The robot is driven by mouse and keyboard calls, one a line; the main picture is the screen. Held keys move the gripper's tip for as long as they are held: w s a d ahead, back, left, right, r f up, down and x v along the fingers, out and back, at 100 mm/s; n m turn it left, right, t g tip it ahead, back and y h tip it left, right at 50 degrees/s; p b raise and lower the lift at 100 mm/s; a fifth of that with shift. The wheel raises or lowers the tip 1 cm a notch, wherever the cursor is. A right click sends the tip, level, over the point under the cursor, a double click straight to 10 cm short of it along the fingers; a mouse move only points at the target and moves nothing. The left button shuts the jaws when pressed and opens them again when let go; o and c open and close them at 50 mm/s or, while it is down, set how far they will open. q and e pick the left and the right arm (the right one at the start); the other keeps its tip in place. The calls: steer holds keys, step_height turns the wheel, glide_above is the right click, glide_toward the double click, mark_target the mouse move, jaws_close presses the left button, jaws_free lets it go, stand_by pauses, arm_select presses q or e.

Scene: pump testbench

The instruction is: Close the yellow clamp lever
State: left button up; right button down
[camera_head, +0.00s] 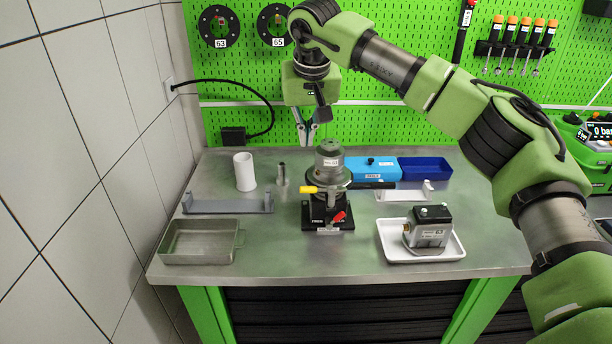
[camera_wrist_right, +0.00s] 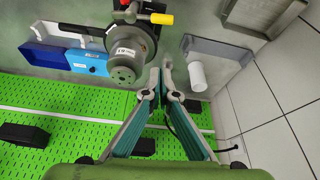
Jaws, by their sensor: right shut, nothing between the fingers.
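The yellow clamp lever (camera_head: 309,189) sticks out to the left from the grey pump (camera_head: 328,165) on its black stand (camera_head: 322,217). In the right wrist view the yellow lever (camera_wrist_right: 162,18) is at the top, beyond the pump body (camera_wrist_right: 126,60). My right gripper (camera_head: 324,115) hangs above and behind the pump, apart from the lever. In the right wrist view its fingertips (camera_wrist_right: 161,68) are together with nothing between them, beside the pump in that picture. My left gripper is not in view.
A red lever (camera_head: 339,216) and a black handle (camera_head: 372,185) are on the clamp. Blue bins (camera_head: 425,168) stand behind right; a white tray (camera_head: 455,248) holds another pump part. Pegboard rises behind.

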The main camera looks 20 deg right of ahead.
mark_target(323, 189)
step_height(323, 189, down, 11)
steer(key=p, duration=0.5)
steer(key=shift+s+r, duration=0.2)
steer(key=shift+s+a, duration=0.1)
steer(key=shift+a, duration=0.1)
stand_by(0.4)
